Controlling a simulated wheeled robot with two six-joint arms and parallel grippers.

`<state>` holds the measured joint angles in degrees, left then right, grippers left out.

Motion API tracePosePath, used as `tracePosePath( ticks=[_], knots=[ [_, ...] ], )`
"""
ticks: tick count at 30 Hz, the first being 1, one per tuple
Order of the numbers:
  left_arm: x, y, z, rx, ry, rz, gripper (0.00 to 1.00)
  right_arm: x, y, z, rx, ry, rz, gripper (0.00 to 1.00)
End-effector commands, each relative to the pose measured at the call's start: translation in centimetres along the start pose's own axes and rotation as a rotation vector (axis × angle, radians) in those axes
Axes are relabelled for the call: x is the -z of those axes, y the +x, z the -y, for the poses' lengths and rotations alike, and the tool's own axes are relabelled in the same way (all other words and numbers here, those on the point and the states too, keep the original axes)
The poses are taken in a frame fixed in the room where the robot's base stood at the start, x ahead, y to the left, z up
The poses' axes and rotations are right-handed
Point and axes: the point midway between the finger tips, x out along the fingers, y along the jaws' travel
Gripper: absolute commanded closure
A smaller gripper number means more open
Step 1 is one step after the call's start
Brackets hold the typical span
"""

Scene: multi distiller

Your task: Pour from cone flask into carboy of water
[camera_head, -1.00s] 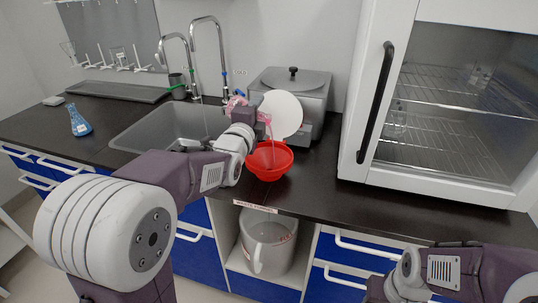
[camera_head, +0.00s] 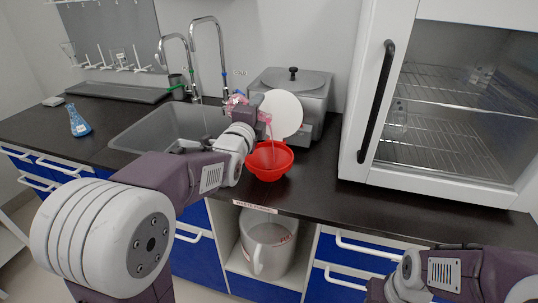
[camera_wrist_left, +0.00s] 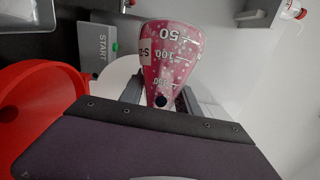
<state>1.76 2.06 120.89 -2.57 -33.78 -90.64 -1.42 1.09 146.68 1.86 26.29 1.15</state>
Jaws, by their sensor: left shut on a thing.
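My left gripper (camera_wrist_left: 160,100) is shut on a pink cone flask (camera_wrist_left: 171,52) with printed volume marks. In the head view the flask (camera_head: 237,101) shows in part behind my left wrist, above and behind the red funnel (camera_head: 270,160). A thin pink streak hangs over the funnel, which looks like liquid falling. The funnel's rim also shows at the left of the left wrist view (camera_wrist_left: 28,84). A pale, translucent carboy (camera_head: 268,246) stands in the open cabinet bay below the funnel. The join between funnel and carboy is hidden by the counter. My right gripper is out of view.
A white round disc (camera_head: 283,114) stands upright behind the funnel, before a grey metal distiller (camera_head: 298,82). The sink (camera_head: 165,130) with tall taps lies to the left. A blue flask (camera_head: 79,124) stands at far left. A white glass-door cabinet (camera_head: 437,105) blocks the right.

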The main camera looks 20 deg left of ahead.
Motion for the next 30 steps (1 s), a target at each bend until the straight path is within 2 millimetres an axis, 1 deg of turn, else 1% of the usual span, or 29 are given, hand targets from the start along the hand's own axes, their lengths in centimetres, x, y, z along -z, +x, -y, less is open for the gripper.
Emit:
tracePosePath(
  ticks=[30],
  knots=[
    [0.09,-0.04,0.33,0.022,0.050,0.000,1.00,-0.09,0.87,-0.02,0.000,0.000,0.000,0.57]
  ],
)
